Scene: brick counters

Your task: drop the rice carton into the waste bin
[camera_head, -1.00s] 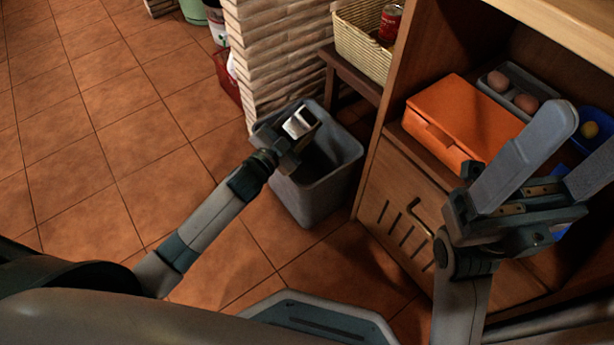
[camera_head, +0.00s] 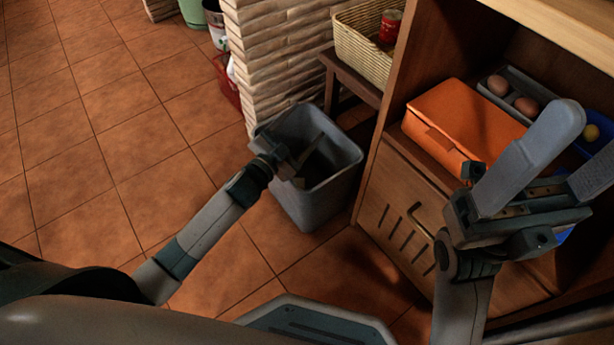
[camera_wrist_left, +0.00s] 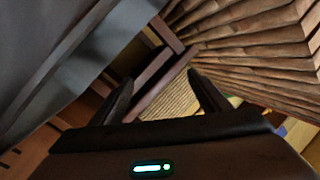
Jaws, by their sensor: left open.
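The waste bin (camera_head: 325,197) is a grey open-topped tub on the tiled floor, between the brick pillar and the wooden cabinet. My left gripper (camera_head: 307,160) is over the bin's opening, with its fingers apart and nothing between them. In the left wrist view my left gripper (camera_wrist_left: 160,82) also shows two spread fingers with an empty gap. The rice carton is not visible in either view now; the bin's dark inside is partly hidden by the gripper. My right gripper (camera_head: 588,140) is open and empty in front of the cabinet shelf.
The brick pillar (camera_head: 280,60) stands behind the bin. A small wooden stool (camera_head: 350,78) bears a wicker basket (camera_head: 360,45) with a red can (camera_head: 390,25). The cabinet shelf holds an orange box (camera_head: 465,120) and an egg tray (camera_head: 512,95). The floor at left is clear.

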